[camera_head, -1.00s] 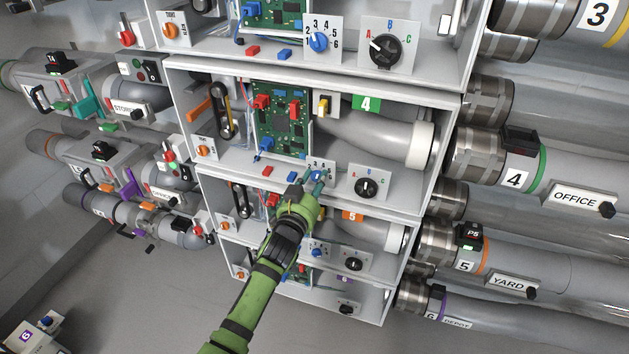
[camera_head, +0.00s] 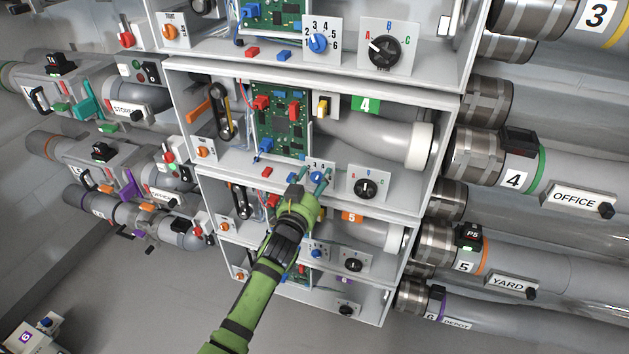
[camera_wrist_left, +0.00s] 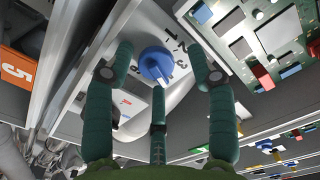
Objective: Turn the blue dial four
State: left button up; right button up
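The blue dial (camera_head: 316,177) of unit 4 sits on a white numbered plate below the green circuit board, partly hidden by my fingers in the head view. In the left wrist view the blue dial (camera_wrist_left: 154,64) shows clearly, with some black digits around it. My left gripper (camera_head: 315,178) is at this dial. Its three green fingers (camera_wrist_left: 158,85) are spread open around the dial, with visible gaps between the two side fingers and the knob. The third finger comes up from below, close to the knob; I cannot tell whether it touches. My right gripper is not in view.
A black A-B-C dial (camera_head: 366,188) is just right of my fingers. The green circuit board (camera_head: 281,120) is above, and the shelf of unit 5 with its orange label (camera_head: 352,216) is below. Another blue dial (camera_head: 319,42) is on the upper unit.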

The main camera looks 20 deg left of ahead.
pick_arm(q)
jog(key=shift+s+f, duration=0.15)
jog(key=shift+s, duration=0.2)
jog(key=s, duration=1.1)
jog(key=shift+s+a, duration=0.15)
jog(key=shift+a, duration=0.05)
